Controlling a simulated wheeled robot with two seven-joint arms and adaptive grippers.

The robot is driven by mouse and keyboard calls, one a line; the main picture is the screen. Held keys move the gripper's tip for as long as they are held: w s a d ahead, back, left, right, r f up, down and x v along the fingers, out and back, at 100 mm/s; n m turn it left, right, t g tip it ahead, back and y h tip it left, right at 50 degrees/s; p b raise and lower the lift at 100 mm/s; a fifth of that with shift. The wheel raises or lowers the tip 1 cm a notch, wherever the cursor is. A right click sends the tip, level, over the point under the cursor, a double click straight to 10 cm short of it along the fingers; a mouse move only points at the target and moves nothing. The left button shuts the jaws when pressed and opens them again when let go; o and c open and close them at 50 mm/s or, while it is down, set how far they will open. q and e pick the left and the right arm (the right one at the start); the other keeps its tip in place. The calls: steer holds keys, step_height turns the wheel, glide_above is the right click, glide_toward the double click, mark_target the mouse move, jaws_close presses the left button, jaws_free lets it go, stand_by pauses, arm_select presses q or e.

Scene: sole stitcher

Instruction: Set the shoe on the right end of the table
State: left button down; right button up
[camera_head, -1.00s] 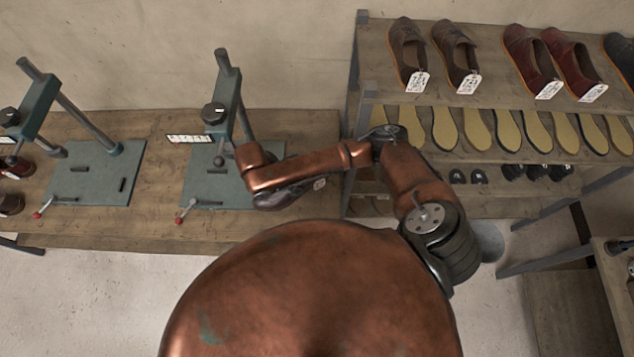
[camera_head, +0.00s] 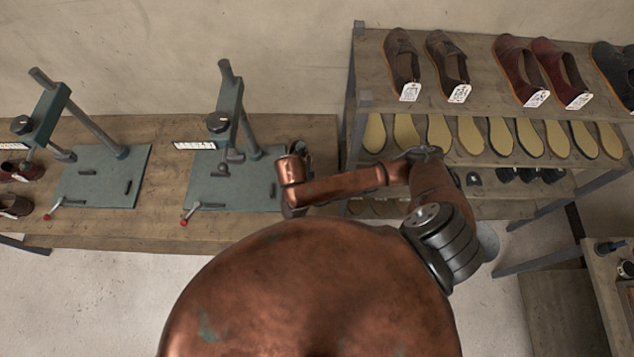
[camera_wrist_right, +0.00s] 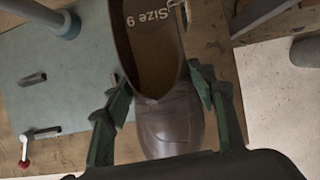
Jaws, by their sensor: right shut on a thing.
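A brown shoe (camera_wrist_right: 170,130) marked "Size 9" inside fills the middle of the right wrist view. My right gripper (camera_wrist_right: 168,92) is shut on it, with one green finger on each side near the front of its opening. The wooden table (camera_head: 305,125) lies below, with its bare right end past the second press. In the head view my right wrist is over this right part and hides most of the gripper and the shoe. The gap between shoe and table cannot be told. My left gripper is not in view.
A stitching press (camera_head: 228,110) on a teal plate stands just left of my wrist, and another press (camera_head: 50,110) stands farther left. A shoe rack (camera_head: 362,85) rises close to the table's right end. Pale floor (camera_wrist_right: 270,85) shows beyond the table edge.

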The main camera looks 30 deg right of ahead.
steer(key=d+f, duration=0.2)
steer(key=f, duration=0.1)
steer(key=s+d+f, duration=0.1)
steer(key=d+f, duration=0.1)
steer(key=f, duration=0.1)
steer(key=d+f, duration=0.2)
steer(key=f, duration=0.1)
steer(key=shift+s+d, duration=0.3)
steer(key=shift+d, duration=0.1)
steer(key=shift+f, duration=0.4)
steer(key=o, duration=1.6)
steer(key=shift+c, duration=0.2)
arm_select(q)
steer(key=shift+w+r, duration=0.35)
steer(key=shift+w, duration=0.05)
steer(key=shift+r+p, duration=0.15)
steer(key=shift+p, duration=0.25)
arm_select(e)
steer(key=v, duration=1.2)
